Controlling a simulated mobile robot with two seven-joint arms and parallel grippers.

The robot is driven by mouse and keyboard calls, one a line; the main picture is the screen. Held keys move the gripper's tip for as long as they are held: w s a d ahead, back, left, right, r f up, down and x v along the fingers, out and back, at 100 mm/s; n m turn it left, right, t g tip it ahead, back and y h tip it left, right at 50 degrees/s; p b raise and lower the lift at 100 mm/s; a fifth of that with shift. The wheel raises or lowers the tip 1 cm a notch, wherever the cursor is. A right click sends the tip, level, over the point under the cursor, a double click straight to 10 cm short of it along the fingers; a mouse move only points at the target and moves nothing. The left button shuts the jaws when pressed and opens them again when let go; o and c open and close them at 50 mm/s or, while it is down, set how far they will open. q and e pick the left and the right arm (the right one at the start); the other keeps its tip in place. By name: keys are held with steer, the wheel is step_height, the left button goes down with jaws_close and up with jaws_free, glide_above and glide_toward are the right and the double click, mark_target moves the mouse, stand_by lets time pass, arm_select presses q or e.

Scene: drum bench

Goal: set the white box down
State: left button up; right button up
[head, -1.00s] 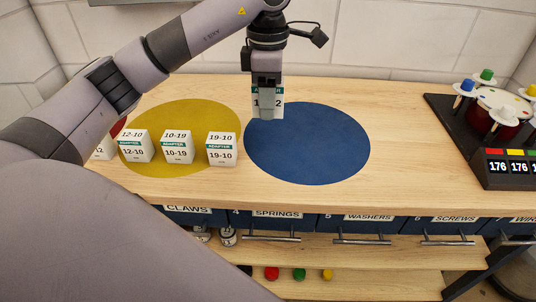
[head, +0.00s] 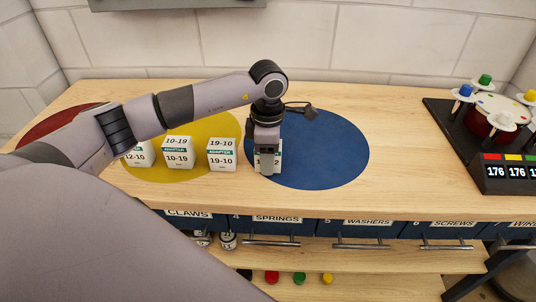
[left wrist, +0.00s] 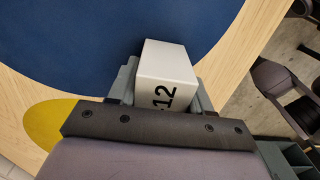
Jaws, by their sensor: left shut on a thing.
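The white box (head: 278,157) is held between the fingers of my left gripper (head: 267,152), which is shut on it. The box is upright, low over the left edge of the blue disc (head: 328,150). I cannot tell whether its base touches the bench. The left wrist view shows the white box (left wrist: 166,62) with "12" printed on its face, between the grey fingers (left wrist: 160,85), with the blue disc (left wrist: 95,35) behind it. My fingers hide much of the box in the head view. My right gripper is not in view.
Similar white boxes, including one marked 19-10 (head: 222,155) and one marked 10-19 (head: 177,153), stand on the yellow disc (head: 212,122). A red disc (head: 55,125) is at far left. A black rack (head: 460,130) stands at right. Most of the blue disc is clear.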

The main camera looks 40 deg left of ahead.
arm_select(q)
steer(key=o, duration=1.1)
steer(key=shift+f, duration=0.1)
steer(key=shift+r, duration=0.45)
step_height(320, 180, up, 12)
steer(key=shift+f+b, duration=0.25)
steer(key=shift+b, duration=0.3)
